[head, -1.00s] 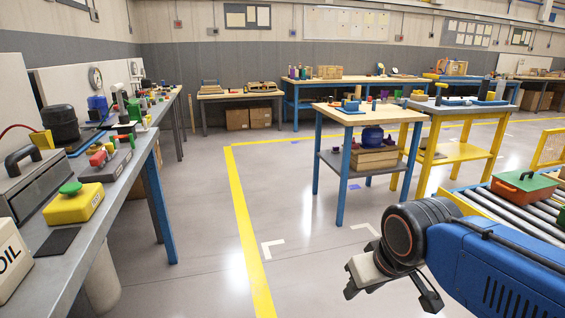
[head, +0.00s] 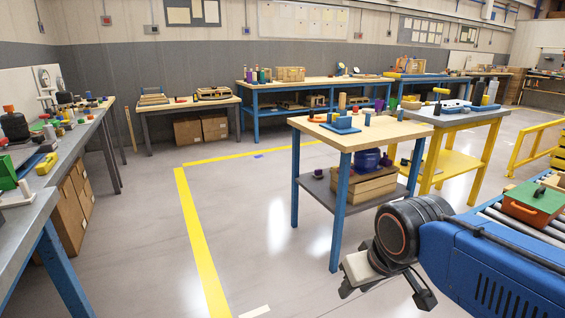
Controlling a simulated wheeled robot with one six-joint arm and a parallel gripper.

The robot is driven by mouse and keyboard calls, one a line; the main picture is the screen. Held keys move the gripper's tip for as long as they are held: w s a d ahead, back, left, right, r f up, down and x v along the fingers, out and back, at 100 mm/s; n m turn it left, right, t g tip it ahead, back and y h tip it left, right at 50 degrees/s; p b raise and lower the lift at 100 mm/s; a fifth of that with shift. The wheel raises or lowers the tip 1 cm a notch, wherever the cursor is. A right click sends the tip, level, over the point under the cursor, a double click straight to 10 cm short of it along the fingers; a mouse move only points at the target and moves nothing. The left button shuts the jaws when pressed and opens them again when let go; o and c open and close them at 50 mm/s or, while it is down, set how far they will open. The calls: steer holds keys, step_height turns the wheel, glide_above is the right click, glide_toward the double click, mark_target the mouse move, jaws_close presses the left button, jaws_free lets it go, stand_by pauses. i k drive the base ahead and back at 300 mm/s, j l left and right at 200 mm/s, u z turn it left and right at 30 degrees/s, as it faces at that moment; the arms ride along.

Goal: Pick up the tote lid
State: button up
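An orange tote (head: 523,212) stands on the roller conveyor at the right edge. A green lid (head: 536,196) with a dark handle covers its top. My gripper (head: 387,294) hangs in front of my blue arm at the lower right, over open floor. Its two fingers are spread apart with nothing seen between them. The gripper is left of the tote and well apart from it.
A wooden-topped table (head: 362,131) with blue legs stands just beyond my gripper. A yellow table (head: 452,164) is behind it. A grey workbench (head: 22,225) with many items runs along the left. Floor between is clear.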

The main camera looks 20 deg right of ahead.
mark_target(549, 200)
steer(key=i+l+z, duration=0.15)
steer(key=i+z, duration=0.5)
steer(key=z, duration=0.15)
steer(key=i+z, duration=0.4)
steer(key=i+j+z, duration=0.2)
steer(key=z, duration=0.2)
steer(key=i+z, duration=0.25)
steer(key=i, duration=0.2)
steer(key=i+j+z, duration=0.1)
steer(key=i+z, duration=0.2)
steer(key=i, duration=0.15)
steer(key=i+j+z, duration=0.25)
steer(key=i, duration=0.2)
steer(key=i+j+z, duration=0.3)
steer(key=i, duration=0.15)
